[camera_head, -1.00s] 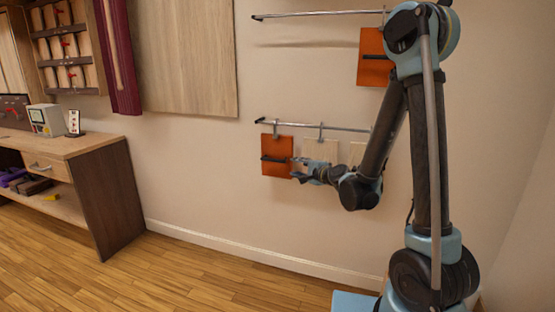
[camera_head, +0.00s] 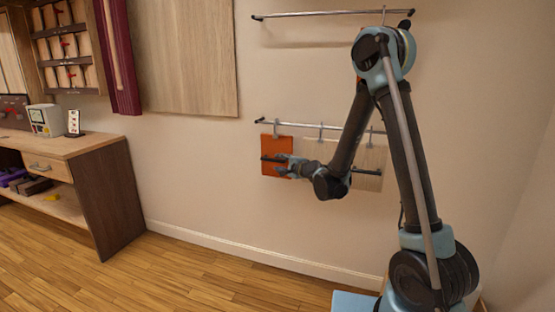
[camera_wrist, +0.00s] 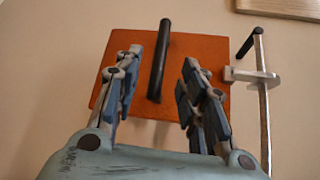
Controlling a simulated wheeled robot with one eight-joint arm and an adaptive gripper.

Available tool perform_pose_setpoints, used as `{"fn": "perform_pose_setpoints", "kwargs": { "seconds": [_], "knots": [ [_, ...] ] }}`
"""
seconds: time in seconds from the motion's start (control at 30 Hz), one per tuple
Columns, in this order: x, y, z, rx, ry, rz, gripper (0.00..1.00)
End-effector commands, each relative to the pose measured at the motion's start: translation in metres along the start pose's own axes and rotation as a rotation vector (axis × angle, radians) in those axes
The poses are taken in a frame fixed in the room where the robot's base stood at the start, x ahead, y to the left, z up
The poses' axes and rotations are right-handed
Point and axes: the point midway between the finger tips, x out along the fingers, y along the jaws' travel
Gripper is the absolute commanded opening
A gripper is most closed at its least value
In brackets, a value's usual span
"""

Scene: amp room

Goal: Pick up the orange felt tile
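The orange felt tile (camera_head: 276,143) hangs from the lower wall rail at its left end. A dark bar handle (camera_head: 270,159) crosses its face. My gripper (camera_head: 279,165) is at the tile's front, over its lower right part. In the wrist view the orange tile (camera_wrist: 200,50) fills the space ahead. Its dark handle (camera_wrist: 160,62) stands between my two fingers, with gaps on both sides. My gripper (camera_wrist: 163,75) is open. Whether the fingertips touch the tile cannot be told.
Pale wood tiles (camera_head: 368,160) hang right of the orange one on the lower rail (camera_head: 295,124). An upper rail (camera_head: 310,14) runs above. A desk (camera_head: 85,150) stands at the left. The floor (camera_head: 190,275) below the wall is clear.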

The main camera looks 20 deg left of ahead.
Motion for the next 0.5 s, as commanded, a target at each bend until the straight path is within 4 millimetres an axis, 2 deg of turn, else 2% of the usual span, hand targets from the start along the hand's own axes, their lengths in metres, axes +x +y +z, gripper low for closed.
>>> {"fn": "perform_pose_setpoints", "kwargs": {
  "seconds": [0.17, 0.5],
  "knots": [
    [0.008, 0.0, 0.0, 0.0, 0.0, 0.0, 0.38],
    [0.05, 0.002, 0.0, 0.001, 0.0, 0.0, 0.38]
  ]
}}
